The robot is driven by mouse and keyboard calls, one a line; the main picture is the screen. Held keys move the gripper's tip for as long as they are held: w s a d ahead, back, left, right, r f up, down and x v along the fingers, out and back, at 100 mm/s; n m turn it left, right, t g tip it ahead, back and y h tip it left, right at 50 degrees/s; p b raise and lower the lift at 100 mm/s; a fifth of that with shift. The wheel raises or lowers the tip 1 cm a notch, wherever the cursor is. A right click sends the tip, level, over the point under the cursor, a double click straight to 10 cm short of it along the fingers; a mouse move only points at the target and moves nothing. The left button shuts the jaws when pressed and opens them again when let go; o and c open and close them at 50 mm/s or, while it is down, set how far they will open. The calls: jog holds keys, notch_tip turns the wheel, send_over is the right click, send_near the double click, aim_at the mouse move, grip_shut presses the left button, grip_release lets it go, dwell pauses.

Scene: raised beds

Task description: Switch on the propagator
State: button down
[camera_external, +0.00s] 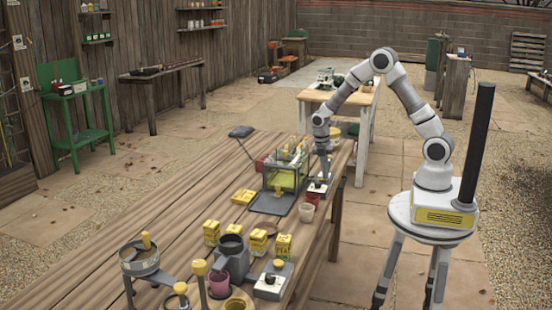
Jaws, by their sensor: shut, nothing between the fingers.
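The propagator appears to be the clear box (281,181) with a yellow-green inside, standing on the long wooden table. A dark flat tray or lid (270,203) lies in front of it. A small white plate (317,187), possibly a switch, sits on the table just right of the box. My gripper (322,178) is shut and points down right above this plate. I cannot tell whether the fingertips touch it. Any switch or lamp detail there is too small to make out and partly hidden by my gripper.
Two small pots (307,211) stand close in front of my gripper. Yellow packets (257,241), a grey jug (232,257), a sieve (140,260) and a grey box with a white panel (268,284) crowd the near end. The table's left side (130,225) is mostly clear.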

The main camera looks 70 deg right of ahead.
jog(key=shift+s+f+t+b, duration=0.15)
jog(key=shift+f+t+b, duration=0.25)
jog(key=shift+b, duration=0.2)
jog(key=shift+r, duration=0.2)
jog(key=shift+w+r+p, duration=0.15)
jog(key=shift+w+p, duration=0.35)
jog(key=shift+w, duration=0.35)
jog(key=shift+r, duration=0.1)
